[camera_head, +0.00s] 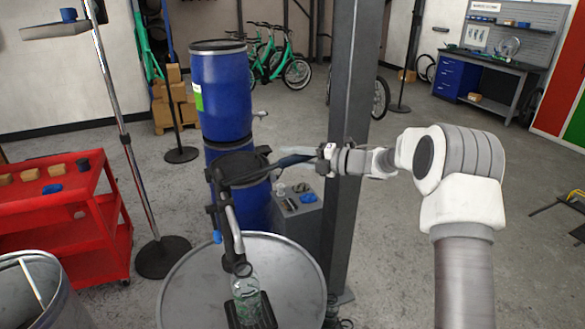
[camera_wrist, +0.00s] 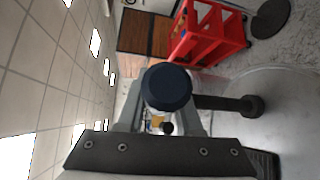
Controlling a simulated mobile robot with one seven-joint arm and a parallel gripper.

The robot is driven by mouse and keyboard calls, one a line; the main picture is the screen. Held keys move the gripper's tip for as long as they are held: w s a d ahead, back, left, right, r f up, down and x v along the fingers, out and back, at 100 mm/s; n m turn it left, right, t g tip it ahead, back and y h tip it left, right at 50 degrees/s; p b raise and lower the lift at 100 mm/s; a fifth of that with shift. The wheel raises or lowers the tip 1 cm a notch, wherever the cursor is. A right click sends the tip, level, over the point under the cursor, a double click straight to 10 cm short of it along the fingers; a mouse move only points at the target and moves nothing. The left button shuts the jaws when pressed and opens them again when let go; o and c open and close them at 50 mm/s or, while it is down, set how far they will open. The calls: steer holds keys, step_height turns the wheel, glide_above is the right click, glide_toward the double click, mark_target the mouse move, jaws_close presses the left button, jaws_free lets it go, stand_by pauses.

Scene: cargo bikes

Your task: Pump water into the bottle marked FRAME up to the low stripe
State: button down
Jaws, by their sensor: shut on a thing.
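A clear greenish bottle (camera_head: 246,300) stands on a small black stand (camera_head: 262,314) in a round grey basin (camera_head: 185,285). It is under the grey spout (camera_head: 234,228) of a black hand pump (camera_head: 240,167). I cannot read a marking or stripe on the bottle, nor tell its water level. My gripper (camera_head: 298,153) is right of the pump head, shut on the pump handle (camera_head: 287,161). In the wrist view, the handle's dark blue round end (camera_wrist: 167,87) sits between the fingers of my gripper (camera_wrist: 166,108).
A grey steel post (camera_head: 354,80) stands close behind my wrist. Blue barrels (camera_head: 222,95) are stacked behind the pump. A red cart (camera_head: 65,212) and a thin pole stand (camera_head: 128,140) are on the left. A grey bin (camera_head: 35,290) is at front left. Open floor lies right.

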steer(key=s+a+r+n+h+p, duration=0.2)
steer(key=a+r+n+h+p, duration=0.1)
steer(key=r, duration=0.7)
steer(key=shift+a+r+n+h+p, duration=0.25)
steer(key=shift+a+n+h+p, duration=0.15)
steer(key=shift+a+h+p, duration=0.65)
steer(key=shift+d, duration=0.2)
steer(key=c, duration=0.6)
jaws_free()
steer(key=shift+f, duration=0.1)
steer(key=shift+b+v, duration=0.9)
steer(key=shift+v, duration=7.8)
steer(key=shift+w+d+f, duration=0.1)
steer(key=shift+d, duration=0.05)
